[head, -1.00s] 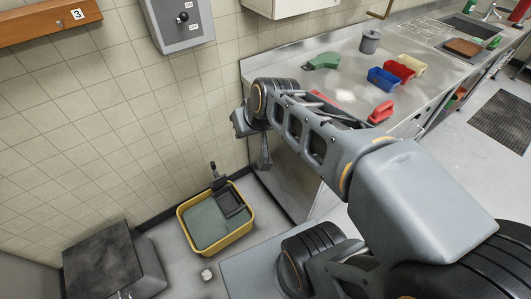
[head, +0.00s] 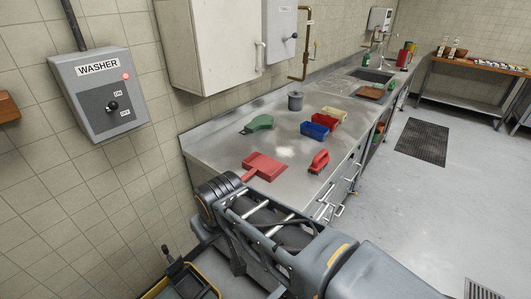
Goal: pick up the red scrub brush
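The red scrub brush (head: 319,161) lies on the steel counter (head: 215,151), near its front edge, with dark bristles below a red handle. To its left lies a flat red dustpan (head: 266,166), close to my arm. My arm reaches across the lower middle of the head view, in front of the counter's near end. My gripper (head: 237,262) seems to hang low beside the counter, partly hidden by my arm, well away from the brush. Its fingers cannot be made out.
Blue (head: 314,131), red (head: 325,121) and cream (head: 336,114) bins stand behind the brush. A green scoop-like item (head: 258,123) and a grey canister (head: 296,101) are farther back. A yellow bucket (head: 206,279) stands on the floor at lower left.

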